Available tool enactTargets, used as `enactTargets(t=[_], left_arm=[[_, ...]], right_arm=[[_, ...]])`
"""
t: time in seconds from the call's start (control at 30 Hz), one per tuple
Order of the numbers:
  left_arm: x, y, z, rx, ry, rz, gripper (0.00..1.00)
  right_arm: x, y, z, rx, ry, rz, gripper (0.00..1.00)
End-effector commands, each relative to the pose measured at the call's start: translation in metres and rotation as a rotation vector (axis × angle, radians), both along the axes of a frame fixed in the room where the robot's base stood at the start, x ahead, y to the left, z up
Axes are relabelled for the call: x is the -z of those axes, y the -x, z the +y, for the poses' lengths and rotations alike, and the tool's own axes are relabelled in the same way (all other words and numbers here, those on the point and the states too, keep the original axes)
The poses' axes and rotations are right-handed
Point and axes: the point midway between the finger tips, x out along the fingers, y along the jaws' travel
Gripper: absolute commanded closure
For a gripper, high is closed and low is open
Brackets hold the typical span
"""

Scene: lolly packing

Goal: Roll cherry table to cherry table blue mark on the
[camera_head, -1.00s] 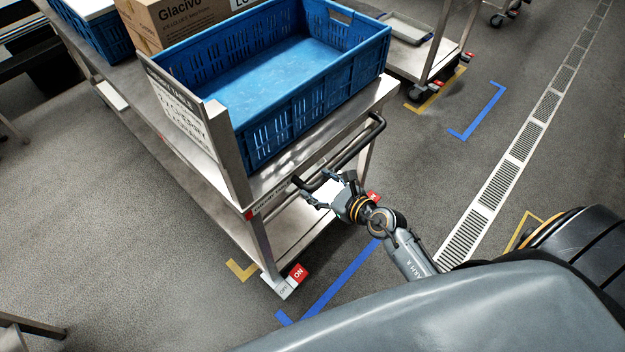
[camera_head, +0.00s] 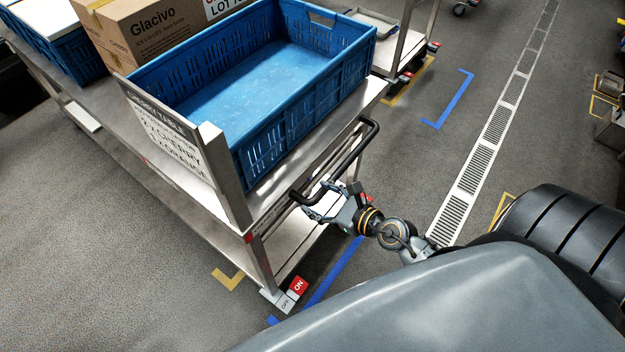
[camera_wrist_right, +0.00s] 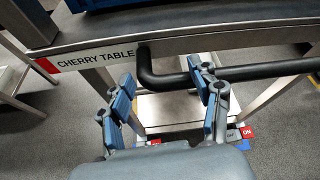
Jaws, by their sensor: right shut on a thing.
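The cherry table (camera_head: 272,188) is a metal cart with a lower shelf and a black handle bar (camera_head: 347,160) on its near end. Its name label (camera_wrist_right: 95,60) shows in the right wrist view. My right gripper (camera_head: 318,205) is shut on the handle bar near its left end; the fingers (camera_wrist_right: 162,82) also show in the right wrist view. A blue floor mark (camera_head: 338,268) runs beside the near end of the table, partly hidden by my body. Another blue mark (camera_head: 455,100) lies further off at the upper right. My left gripper is out of view.
An empty blue crate (camera_head: 245,88) and a cardboard box (camera_head: 150,32) stand on the table. A caster (camera_head: 285,298) has an ON/OFF pedal. Yellow marks (camera_head: 228,279) lie nearby. Another cart (camera_head: 392,58) stands behind. Floor beside the drain (camera_head: 490,135) is open.

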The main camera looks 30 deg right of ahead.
Motion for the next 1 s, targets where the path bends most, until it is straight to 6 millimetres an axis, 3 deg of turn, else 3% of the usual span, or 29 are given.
enactTargets(t=[0.03, 1.0], left_arm=[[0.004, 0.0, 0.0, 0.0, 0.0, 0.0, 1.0], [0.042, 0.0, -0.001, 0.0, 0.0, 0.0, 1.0]], right_arm=[[0.007, 0.005, -0.012, 0.018, 0.013, 0.008, 0.86], [0.008, 0.067, -0.038, 0.019, 0.01, 0.007, 0.86]])
